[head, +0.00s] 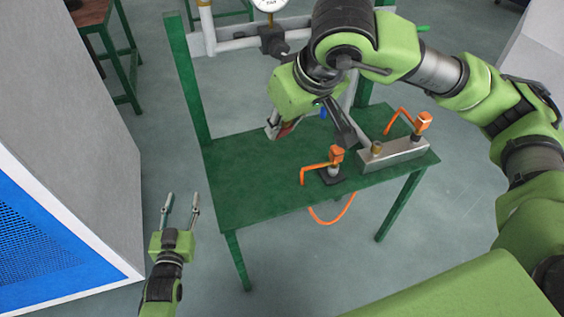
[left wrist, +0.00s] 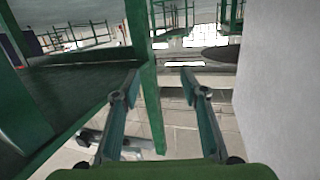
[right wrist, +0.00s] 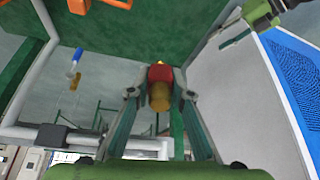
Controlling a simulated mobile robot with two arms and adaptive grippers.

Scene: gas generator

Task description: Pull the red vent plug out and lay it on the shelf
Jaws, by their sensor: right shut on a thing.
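The red vent plug (right wrist: 160,74) with its brass part (right wrist: 160,97) is between the fingers of my right gripper (right wrist: 157,90), which is shut on it. In the head view a bit of red (head: 287,128) shows at my right gripper (head: 279,130), over the green shelf (head: 240,180). Whether the plug touches the shelf I cannot tell. My left gripper (head: 181,200) is open and empty, off the shelf's left front corner. Its spread fingers also show in the left wrist view (left wrist: 160,90).
Another orange-handled valve (head: 335,155) stands near the front edge. A pipe with a gauge (head: 268,5) is behind. The shelf's left part is clear. A grey cabinet (head: 70,130) stands at left.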

